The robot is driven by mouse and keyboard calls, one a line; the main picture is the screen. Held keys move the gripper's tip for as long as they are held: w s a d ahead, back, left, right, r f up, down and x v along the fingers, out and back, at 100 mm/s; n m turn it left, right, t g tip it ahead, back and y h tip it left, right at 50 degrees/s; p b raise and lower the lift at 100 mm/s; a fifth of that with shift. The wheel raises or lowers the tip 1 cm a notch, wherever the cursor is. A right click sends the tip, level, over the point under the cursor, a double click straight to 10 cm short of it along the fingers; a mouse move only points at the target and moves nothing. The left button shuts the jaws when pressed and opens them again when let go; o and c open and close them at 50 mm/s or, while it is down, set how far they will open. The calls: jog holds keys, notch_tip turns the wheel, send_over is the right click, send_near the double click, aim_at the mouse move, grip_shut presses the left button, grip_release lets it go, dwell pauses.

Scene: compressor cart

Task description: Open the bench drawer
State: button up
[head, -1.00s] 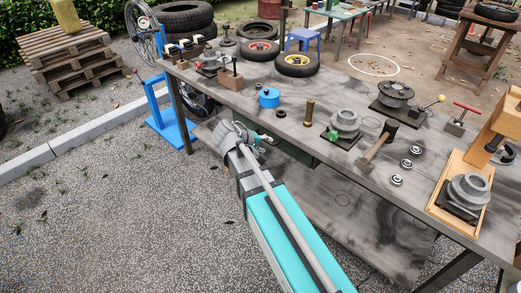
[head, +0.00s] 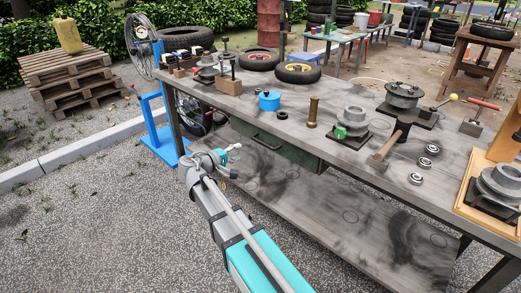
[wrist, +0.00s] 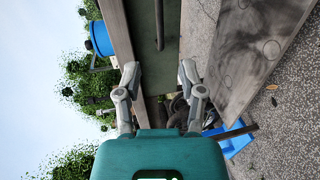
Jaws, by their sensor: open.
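The bench drawer (head: 290,152) has a dark green front under the bench top and looks shut. Its dark bar handle (head: 263,141) shows on the front in the head view. In the wrist view the drawer front (wrist: 171,35) stands on its side at the top, with the handle (wrist: 159,25) running up and down near the middle. My gripper (head: 232,158) is in front of and a little below the drawer's left part, apart from the handle. The wrist view shows my gripper (wrist: 159,76) open and empty, its fingertips short of the handle and roughly in line with it.
A lower shelf (head: 330,210) lies under the drawer. A blue stand (head: 163,140) is at the bench's left end. Gravel in front is clear.

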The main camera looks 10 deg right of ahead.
aim_at(261, 143)
dwell(0.4)
jog(key=b+x, duration=0.2)
jog(key=x, duration=1.1)
jog(key=shift+w+d+b, duration=0.2)
jog(key=shift+d+b, duration=0.1)
jog(key=shift+b, duration=0.1)
